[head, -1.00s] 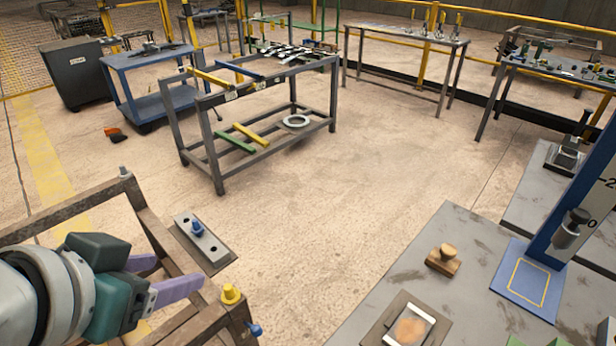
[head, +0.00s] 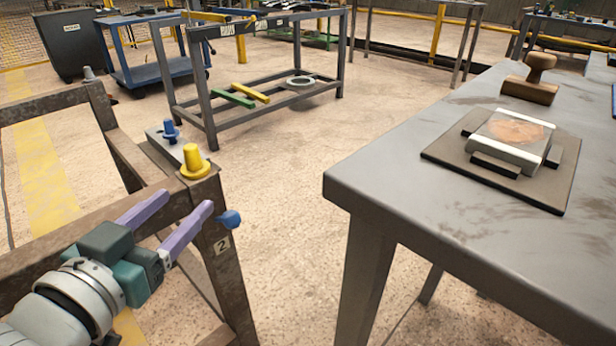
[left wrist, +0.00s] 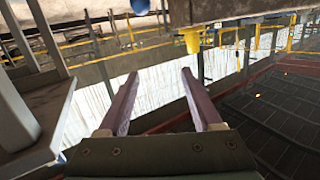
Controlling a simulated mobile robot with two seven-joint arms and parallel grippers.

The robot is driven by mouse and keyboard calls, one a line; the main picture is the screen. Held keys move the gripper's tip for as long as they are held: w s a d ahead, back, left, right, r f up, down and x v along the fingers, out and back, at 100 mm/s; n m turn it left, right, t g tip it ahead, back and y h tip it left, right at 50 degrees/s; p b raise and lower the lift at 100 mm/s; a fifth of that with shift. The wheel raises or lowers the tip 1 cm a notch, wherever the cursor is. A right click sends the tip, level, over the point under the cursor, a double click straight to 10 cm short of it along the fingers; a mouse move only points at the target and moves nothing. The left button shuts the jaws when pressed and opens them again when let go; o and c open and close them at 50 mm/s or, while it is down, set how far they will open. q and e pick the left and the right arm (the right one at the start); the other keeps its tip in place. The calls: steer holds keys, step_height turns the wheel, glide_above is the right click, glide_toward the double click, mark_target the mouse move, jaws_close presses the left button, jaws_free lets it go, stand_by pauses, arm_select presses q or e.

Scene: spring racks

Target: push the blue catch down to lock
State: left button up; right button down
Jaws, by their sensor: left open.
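A blue catch (head: 230,219) sticks out from the side of the brown rack's corner post, just above a plate marked 2. A yellow knob (head: 194,163) stands on top of the same corner. My left gripper (head: 187,199) is open and empty, its two purple fingers pointing at the post. The right-hand finger's tip is close to the blue catch in the picture; I cannot tell whether they touch. In the left wrist view the fingers (left wrist: 155,76) are apart with nothing between them. The yellow knob (left wrist: 192,40) and a blue piece (left wrist: 140,6) show beyond them. My right gripper is out of view.
A blue peg (head: 170,130) stands on a grey plate at the rack's far side. Floor between rack and table is clear. A steel stand (head: 210,120) is behind.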

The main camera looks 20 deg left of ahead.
arm_select(q)
steer(key=t+h+b, duration=0.1)
steer(key=t+b, duration=0.1)
steer(key=b, duration=0.6)
glide_toward(227, 226)
steer(key=w, duration=0.2)
steer(key=w+b, duration=0.1)
steer(key=w, duration=0.5)
steer(key=w+a+b, duration=0.1)
steer(key=w, duration=0.2)
steer(key=shift+w+r+b, duration=0.2)
steer(key=shift+w+b, duration=0.1)
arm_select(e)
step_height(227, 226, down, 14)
arm_select(q)
steer(key=shift+c, duration=0.2)
jaws_close()
steer(key=shift+f, duration=0.1)
